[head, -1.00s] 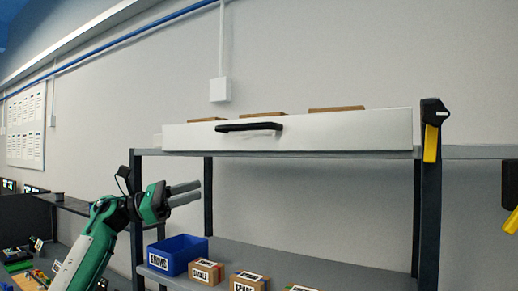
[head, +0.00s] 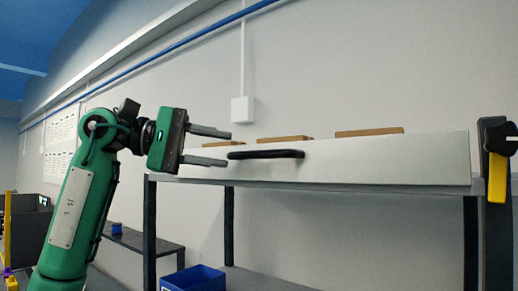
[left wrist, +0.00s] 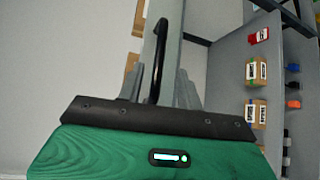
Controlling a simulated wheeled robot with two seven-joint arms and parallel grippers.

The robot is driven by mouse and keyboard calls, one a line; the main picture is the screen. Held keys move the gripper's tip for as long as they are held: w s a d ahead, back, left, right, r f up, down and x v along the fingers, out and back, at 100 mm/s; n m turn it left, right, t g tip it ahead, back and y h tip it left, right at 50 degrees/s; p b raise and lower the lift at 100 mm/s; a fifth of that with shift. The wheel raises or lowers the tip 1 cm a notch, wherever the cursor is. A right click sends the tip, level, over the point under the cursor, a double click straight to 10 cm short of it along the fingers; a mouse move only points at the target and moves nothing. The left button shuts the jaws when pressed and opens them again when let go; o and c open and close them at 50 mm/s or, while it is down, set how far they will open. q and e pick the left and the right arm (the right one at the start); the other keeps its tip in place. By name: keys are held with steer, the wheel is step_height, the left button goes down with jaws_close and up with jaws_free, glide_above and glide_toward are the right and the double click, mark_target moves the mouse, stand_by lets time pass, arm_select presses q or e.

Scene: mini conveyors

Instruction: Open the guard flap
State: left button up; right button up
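The guard flap (head: 390,160) is a long pale panel along the front of the shelf's top level, standing upright. Its black bar handle (head: 266,154) is on its left half. My left gripper (head: 230,148) is open, its two grey fingers pointing right toward the handle's left end. In the left wrist view the handle (left wrist: 158,60) lies between the two fingers (left wrist: 160,82), with no finger seen closed on it. The flap's edge (left wrist: 172,35) also shows there. My right gripper is not in view.
Several cardboard boxes (head: 368,132) show behind the flap. A black and yellow device (head: 497,165) is on the right post. A blue bin (head: 195,278) stands on the lower shelf. Small boxes (left wrist: 256,70) sit on the shelf in the left wrist view.

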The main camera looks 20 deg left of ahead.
mark_target(253, 155)
arm_select(q)
steer(key=p+x, duration=0.1)
steer(key=x, duration=0.5)
steer(key=shift+w+d+p, duration=0.2)
steer(key=shift+d+p, duration=0.1)
steer(key=shift+p, duration=0.1)
steer(key=shift+x, duration=0.8)
steer(key=shift+f, duration=0.1)
steer(key=shift+a, duration=0.1)
steer(key=shift+c, duration=0.3)
jaws_close()
